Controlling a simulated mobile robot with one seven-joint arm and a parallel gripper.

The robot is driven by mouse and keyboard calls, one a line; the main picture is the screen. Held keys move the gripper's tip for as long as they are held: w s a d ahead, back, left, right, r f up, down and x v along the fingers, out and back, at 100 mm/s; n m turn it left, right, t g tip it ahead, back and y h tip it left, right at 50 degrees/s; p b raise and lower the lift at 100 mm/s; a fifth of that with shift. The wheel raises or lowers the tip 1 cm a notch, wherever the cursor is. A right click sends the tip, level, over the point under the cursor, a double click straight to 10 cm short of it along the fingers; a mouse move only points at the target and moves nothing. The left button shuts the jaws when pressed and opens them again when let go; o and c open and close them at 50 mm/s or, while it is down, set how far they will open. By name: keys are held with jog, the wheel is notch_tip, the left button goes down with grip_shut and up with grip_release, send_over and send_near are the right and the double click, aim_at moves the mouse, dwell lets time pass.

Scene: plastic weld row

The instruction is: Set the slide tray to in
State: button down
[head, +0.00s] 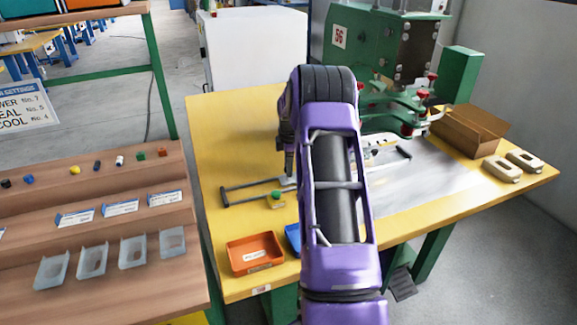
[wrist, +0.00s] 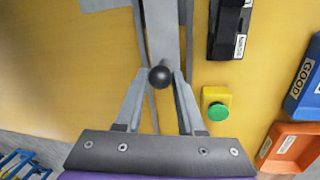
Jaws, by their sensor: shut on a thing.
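The slide tray's grey metal strip (wrist: 163,35) runs up the wrist view between two thin rails, with a round black knob (wrist: 160,76) at its near end. My gripper (wrist: 160,80) is shut on this knob, one finger on each side of it. In the head view my gripper (head: 289,172) is low over the yellow table at the grey rails (head: 245,189), which lie across the table. My purple arm hides most of the tray there, so how far it is in or out cannot be told.
A yellow box with a green button (wrist: 216,104) sits beside the rails. An orange bin (head: 255,253) and a partly hidden blue bin (head: 292,238) stand at the table's front. The green press (head: 385,50) rises behind my arm. An open cardboard box (head: 470,130) is at right.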

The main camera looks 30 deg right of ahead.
dwell(0.4)
jog(key=d, duration=0.3)
jog(key=s+d+p, duration=0.1)
jog(key=d, duration=0.4)
jog(key=shift+s+d, duration=0.3)
jog(key=shift+s, duration=0.05)
jog(key=c, duration=0.5)
grip_release()
jog(key=shift+r, duration=0.1)
jog(key=s+r, duration=0.1)
jog(key=r, duration=0.4)
jog(key=s+a+r+p, duration=0.1)
jog(key=r, duration=0.5)
jog(key=s+r+p, duration=0.1)
jog(key=r, duration=0.5)
jog(key=shift+a, duration=0.2)
